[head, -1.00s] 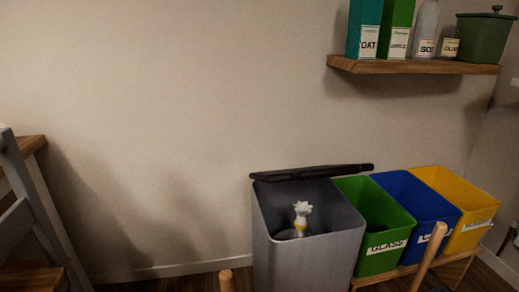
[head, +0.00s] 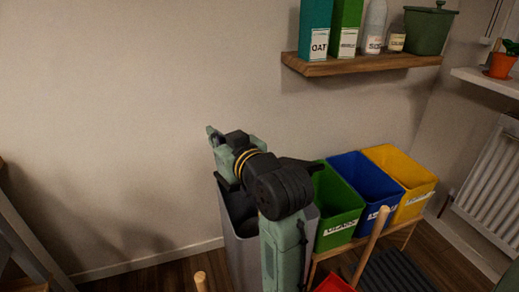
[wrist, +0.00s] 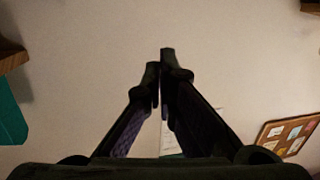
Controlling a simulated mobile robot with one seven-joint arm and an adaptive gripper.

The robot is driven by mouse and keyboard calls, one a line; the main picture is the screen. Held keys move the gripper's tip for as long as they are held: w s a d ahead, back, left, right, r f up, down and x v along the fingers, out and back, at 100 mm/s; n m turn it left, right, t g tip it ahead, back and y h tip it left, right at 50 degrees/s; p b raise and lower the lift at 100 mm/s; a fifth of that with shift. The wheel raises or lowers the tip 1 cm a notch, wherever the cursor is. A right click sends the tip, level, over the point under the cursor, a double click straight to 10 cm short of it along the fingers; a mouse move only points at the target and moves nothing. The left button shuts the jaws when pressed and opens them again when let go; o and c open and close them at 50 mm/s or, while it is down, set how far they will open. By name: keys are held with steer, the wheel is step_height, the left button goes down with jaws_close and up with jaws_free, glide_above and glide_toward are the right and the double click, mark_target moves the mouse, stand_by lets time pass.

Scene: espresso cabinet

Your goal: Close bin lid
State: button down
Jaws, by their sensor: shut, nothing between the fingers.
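The grey bin (head: 240,248) stands against the wall, left of the coloured bins, with its top open. My arm crosses in front of it and hides much of its mouth and front. The right end of the black lid (head: 304,164) shows past my arm at the back of the bin; the rest is hidden. My gripper (wrist: 160,62) is shut and empty in the wrist view, its two fingers close together against plain wall. In the head view my wrist is over the bin's back left part, and the fingertips cannot be made out.
Green (head: 338,217), blue (head: 370,193) and yellow (head: 404,182) bins stand right of the grey bin on a wooden stand. A wooden shelf (head: 360,65) with boxes and bottles hangs above. A radiator (head: 490,175) is at far right. The wall at left is clear.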

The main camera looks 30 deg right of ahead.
steer(key=s+d+f+m+g+h+p, duration=0.3)
steer(key=s+d, duration=1)
steer(key=s, duration=0.1)
steer(key=w+f, duration=0.1)
steer(key=w, duration=0.1)
steer(key=w+d+f, duration=0.1)
steer(key=w+f, duration=0.1)
steer(key=w, duration=0.1)
steer(key=w+d+f, duration=0.1)
steer(key=w+f, duration=0.1)
steer(key=shift+w+f, duration=0.25)
steer(key=shift+w, duration=0.1)
steer(key=shift+s+a+f, duration=0.2)
steer(key=shift+s+f, duration=0.2)
steer(key=shift+f, duration=0.05)
steer(key=shift+f, duration=0.1)
